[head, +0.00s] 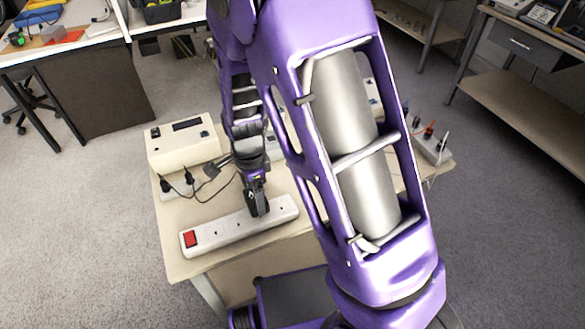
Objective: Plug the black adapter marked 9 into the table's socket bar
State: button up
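A white socket bar (222,233) with a red switch at its left end lies along the near edge of a beige table (184,262). Dark socket openings show on its top. My gripper (258,207) points down over the right half of the bar, close to it or touching it. A dark shape shows at the fingertips. I cannot tell whether it is only the fingers or the black adapter between them. No mark 9 is readable. My arm hides the table's middle and right.
A beige box with a dark display (184,140) stands at the table's back left, with black plugs and cables (190,178) before it. Another white strip with plugs (432,148) is at the table's right. Workbenches stand farther back on both sides.

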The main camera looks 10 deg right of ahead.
jog(key=shift+f, duration=1.15)
dwell(3.4)
jog(key=o, duration=1.2)
jog(key=shift+c, duration=0.2)
jog(key=shift+r, duration=0.15)
jog(key=shift+r+p, duration=2.25)
jog(key=shift+r, duration=0.15)
notch_tip(320, 180, up, 18)
jog(key=shift+f, duration=0.25)
